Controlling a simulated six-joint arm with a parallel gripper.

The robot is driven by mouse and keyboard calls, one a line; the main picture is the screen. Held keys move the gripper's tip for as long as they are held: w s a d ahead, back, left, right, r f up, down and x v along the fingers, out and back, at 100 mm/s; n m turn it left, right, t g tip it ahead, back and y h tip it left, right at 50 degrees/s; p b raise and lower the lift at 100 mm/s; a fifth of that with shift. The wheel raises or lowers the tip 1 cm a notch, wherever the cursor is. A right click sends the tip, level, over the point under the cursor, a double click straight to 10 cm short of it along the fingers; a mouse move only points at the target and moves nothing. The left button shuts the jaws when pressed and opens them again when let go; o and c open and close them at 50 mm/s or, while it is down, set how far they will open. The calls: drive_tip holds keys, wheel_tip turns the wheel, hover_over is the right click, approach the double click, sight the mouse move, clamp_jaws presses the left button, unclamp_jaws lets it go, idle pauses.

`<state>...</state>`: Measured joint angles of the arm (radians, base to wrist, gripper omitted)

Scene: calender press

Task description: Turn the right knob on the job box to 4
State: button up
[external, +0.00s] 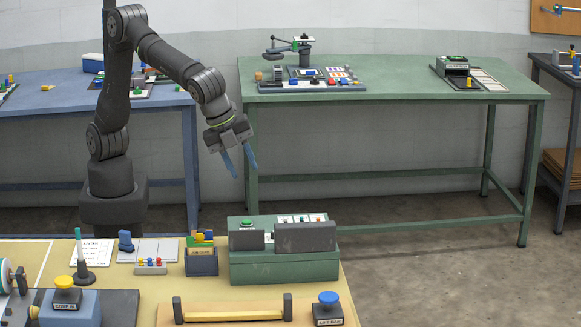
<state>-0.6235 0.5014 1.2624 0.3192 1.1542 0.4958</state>
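A green box (283,268) stands at the right end of the near tan table, and it may be the job box. On its top are a green round part (247,224) at the left and a white strip (301,218) with small coloured parts at the right. Dark grey panels stand at its front. I cannot make out a right knob or any numbers. My gripper (245,173) hangs in the air above and behind the green box in the picture. Its two blue fingers are spread apart with nothing between them.
A dark card holder (201,262) stands just left of the green box. A yellow bar (232,311), a blue button (328,301) and a yellow button (65,284) are in front. A green table (430,80) and a blue table (50,115) stand behind.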

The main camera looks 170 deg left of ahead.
drive_tip(key=s+a+n+t+h, duration=0.2)
drive_tip(key=s+a+n+t, duration=0.1)
drive_tip(key=s+n, duration=0.25)
approach(271, 237)
drive_tip(key=shift+t, duration=0.3)
drive_tip(key=x, duration=0.7)
drive_tip(key=shift+s+a, duration=0.35)
drive_tip(key=shift+s, duration=0.05)
clamp_jaws()
